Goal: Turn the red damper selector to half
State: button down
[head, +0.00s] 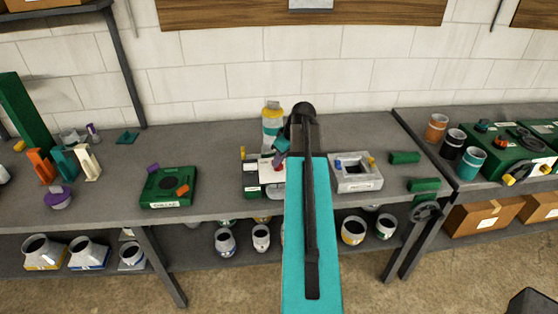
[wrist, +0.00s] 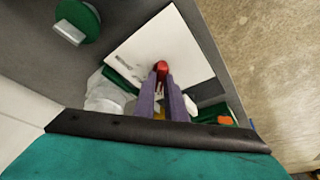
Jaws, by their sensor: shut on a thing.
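The red damper selector (wrist: 161,67) stands on a white panel (wrist: 140,45) in the wrist view. My gripper (wrist: 161,79) has its two purple fingers shut on the selector. Small dark markings lie on the panel to the left of the selector, too small to read. The selector's pointing direction is mostly hidden between the fingers. In the head view, the white panel (head: 271,172) sits on the bench, with my gripper (head: 279,160) at it and my teal arm covering its right side.
A green fixture (head: 168,188) stands to the left on the bench, and a grey box (head: 357,180) to the right. A yellow-topped bottle (head: 271,125) stands behind the panel. Bench space between the green fixture and the panel is clear.

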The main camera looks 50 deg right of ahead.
jog(key=shift+m, duration=0.4)
jog(key=m+b, duration=0.1)
jog(key=m+h+b, duration=0.1)
jog(key=m, duration=0.1)
jog(key=shift+a+h, duration=0.2)
jog(key=shift+h, duration=0.1)
jog(key=shift+w+m+g+h+b, duration=0.1)
jog(key=shift+m+g+h+b, duration=0.25)
jog(key=shift+m, duration=0.9)
jog(key=shift+w+m+g+h+b, duration=0.15)
jog(key=shift+m+h+b, duration=0.3)
jog(key=shift+m, duration=0.8)
jog(key=shift+s, duration=0.1)
jog(key=c, duration=1.8)
grip_release()
jog(key=shift+a, duration=0.1)
jog(key=shift+r, duration=0.15)
jog(key=b+v, duration=0.3)
jog(key=v, duration=1)
jog(key=shift+r+b, duration=0.25)
jog(key=shift+b, duration=0.1)
jog(key=shift+s+a, duration=0.1)
